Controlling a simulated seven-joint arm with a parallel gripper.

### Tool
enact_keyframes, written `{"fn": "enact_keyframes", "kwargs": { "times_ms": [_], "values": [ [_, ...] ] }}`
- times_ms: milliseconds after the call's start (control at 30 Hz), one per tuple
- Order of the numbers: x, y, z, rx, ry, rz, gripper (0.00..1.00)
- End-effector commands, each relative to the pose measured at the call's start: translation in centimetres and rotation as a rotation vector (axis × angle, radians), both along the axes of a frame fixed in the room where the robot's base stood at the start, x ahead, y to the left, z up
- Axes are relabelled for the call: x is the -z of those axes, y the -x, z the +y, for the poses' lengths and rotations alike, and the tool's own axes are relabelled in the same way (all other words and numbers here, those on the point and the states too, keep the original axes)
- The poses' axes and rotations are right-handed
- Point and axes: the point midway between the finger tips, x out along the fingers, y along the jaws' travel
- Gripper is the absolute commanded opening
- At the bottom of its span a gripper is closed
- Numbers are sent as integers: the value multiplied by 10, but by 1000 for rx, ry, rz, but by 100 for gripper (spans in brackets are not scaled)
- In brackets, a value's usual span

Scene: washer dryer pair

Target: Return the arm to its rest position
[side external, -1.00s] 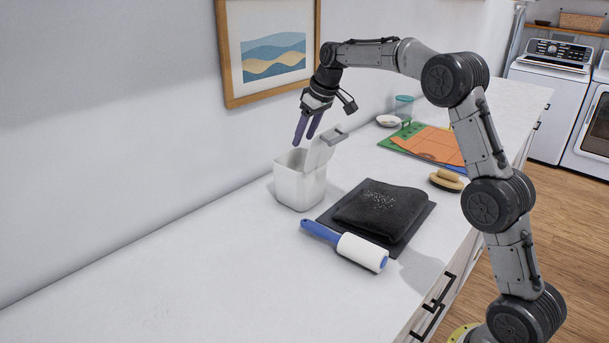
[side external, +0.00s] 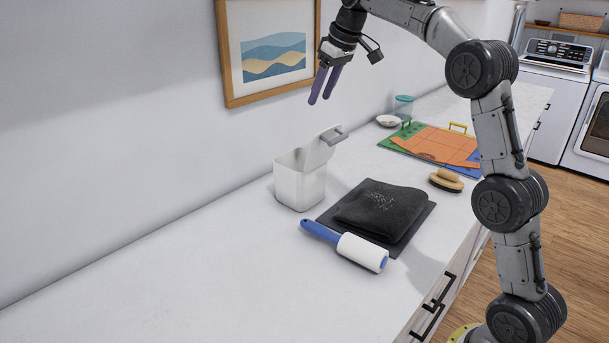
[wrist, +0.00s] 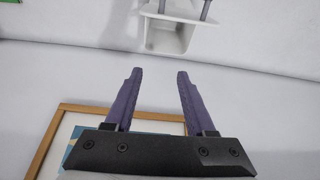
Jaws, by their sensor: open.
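My gripper (side external: 321,86) is open and empty, with its purple fingers pointing down. It is in the air above the counter, in front of the wall and well above the white bin (side external: 300,186). In the wrist view my open fingers (wrist: 154,85) have nothing between them, and the white bin (wrist: 168,38) shows at the top of the picture. The bin stands upright on the counter, with a pale piece with a grey handle (side external: 328,138) rising at its back. My arm rises from the lower right, bent over the counter.
A framed picture (side external: 229,60) hangs on the wall beside my gripper. On the counter (side external: 150,270) are a lint roller (side external: 361,251), a dark folded cloth (side external: 382,211) on a dark mat, a brush (side external: 446,180), coloured boards (side external: 430,146) and a white dish (side external: 388,120). The left counter is clear.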

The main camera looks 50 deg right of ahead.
Motion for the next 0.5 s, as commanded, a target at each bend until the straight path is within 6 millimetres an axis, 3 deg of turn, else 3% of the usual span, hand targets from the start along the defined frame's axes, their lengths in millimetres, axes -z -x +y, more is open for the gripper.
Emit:
{"fn": "enact_keyframes", "kwargs": {
  "times_ms": [400,500],
  "values": [
    [-9,3,2,-4,0,-1,55],
    [-27,8,13,-21,11,-35,55]
  ]
}}
